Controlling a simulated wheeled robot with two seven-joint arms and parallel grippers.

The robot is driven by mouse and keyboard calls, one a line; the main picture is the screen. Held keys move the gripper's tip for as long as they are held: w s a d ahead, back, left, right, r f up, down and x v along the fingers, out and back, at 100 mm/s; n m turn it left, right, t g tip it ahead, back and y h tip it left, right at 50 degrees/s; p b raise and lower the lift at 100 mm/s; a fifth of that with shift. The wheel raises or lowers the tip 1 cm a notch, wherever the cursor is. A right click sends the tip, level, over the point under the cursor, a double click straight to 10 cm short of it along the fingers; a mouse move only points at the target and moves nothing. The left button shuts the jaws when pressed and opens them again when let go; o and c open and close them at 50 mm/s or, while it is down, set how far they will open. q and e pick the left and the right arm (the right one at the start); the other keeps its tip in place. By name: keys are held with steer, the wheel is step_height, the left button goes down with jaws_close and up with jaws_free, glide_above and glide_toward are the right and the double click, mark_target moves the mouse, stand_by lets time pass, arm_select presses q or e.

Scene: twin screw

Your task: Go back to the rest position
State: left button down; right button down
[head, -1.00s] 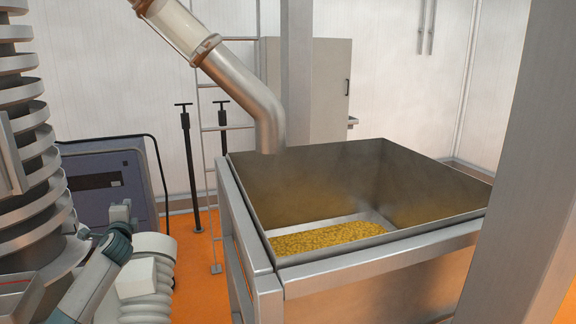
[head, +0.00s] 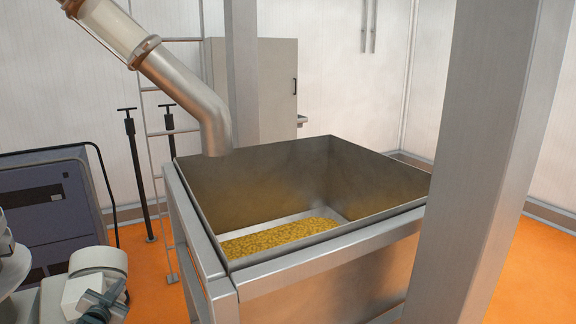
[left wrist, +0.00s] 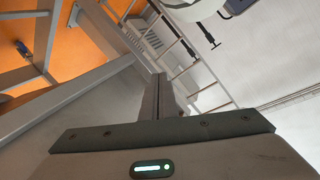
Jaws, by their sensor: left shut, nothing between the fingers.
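My right gripper is in neither view. The steel hopper (head: 330,255) stands open at the centre, with yellow granules (head: 280,238) on its floor. The gripper is apart from the hopper.
A slanted steel pipe (head: 190,98) ends above the hopper's left rim. A thick steel post (head: 480,150) stands at the right. A dark blue-grey cabinet (head: 40,215) and a ladder (head: 150,160) stand at the left. Orange floor (head: 520,270) is clear at the right.

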arm_select(q)
steer(key=s+d+f+g+h, duration=0.15)
steer(key=s+d+f, duration=0.25)
steer(key=s+f, duration=0.7)
steer(key=s+d+f+n+g, duration=0.1)
steer(key=s+d+f+g, duration=0.4)
steer(key=f, duration=1)
steer(key=s+d+f+g, duration=0.1)
steer(key=s+d+f, duration=0.2)
steer(key=s+f, duration=0.85)
steer(key=s+d+f+g, duration=0.2)
steer(key=s+d+f, duration=0.4)
steer(key=s, duration=0.9)
steer(key=s+d+f+g+h+b, duration=0.1)
steer(key=s+d+f, duration=0.6)
steer(key=s, duration=0.7)
steer(key=s+d+f+g+h+b, duration=0.1)
steer(key=s+d+f+g, duration=0.3)
steer(key=s+f, duration=0.5)
steer(key=s+d, duration=0.2)
steer(key=s, duration=0.4)
steer(key=shift+s+d+n, duration=0.2)
steer(key=shift+s+n, duration=0.15)
steer(key=shift+n, duration=0.05)
steer(key=shift+s, duration=0.1)
